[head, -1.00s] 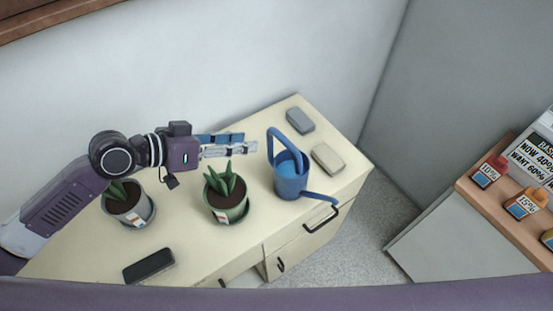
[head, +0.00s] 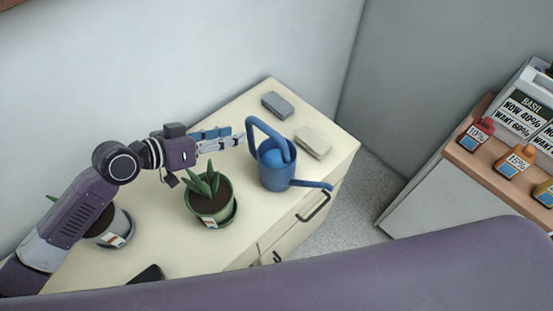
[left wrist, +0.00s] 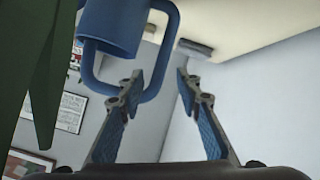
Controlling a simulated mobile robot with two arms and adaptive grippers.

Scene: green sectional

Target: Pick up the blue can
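The blue can is a watering can (head: 277,173) standing upright on the cream cabinet (head: 237,247), its loop handle toward the wall and its spout toward the front right. My left gripper (head: 240,139) is at the handle's left side in the head view, above the cabinet top. In the left wrist view the gripper (left wrist: 167,78) is open, its two fingers apart. The can (left wrist: 112,28) shows at the top there, and its handle loop lies by the left finger. Whether the handle touches that finger I cannot tell. My right gripper is out of view.
A green potted plant (head: 211,198) stands just left of the can, and another pot (head: 110,228) lies below my arm. A grey block (head: 278,105) and a beige block (head: 314,142) lie behind. A dark flat object (head: 147,274) is near the front edge.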

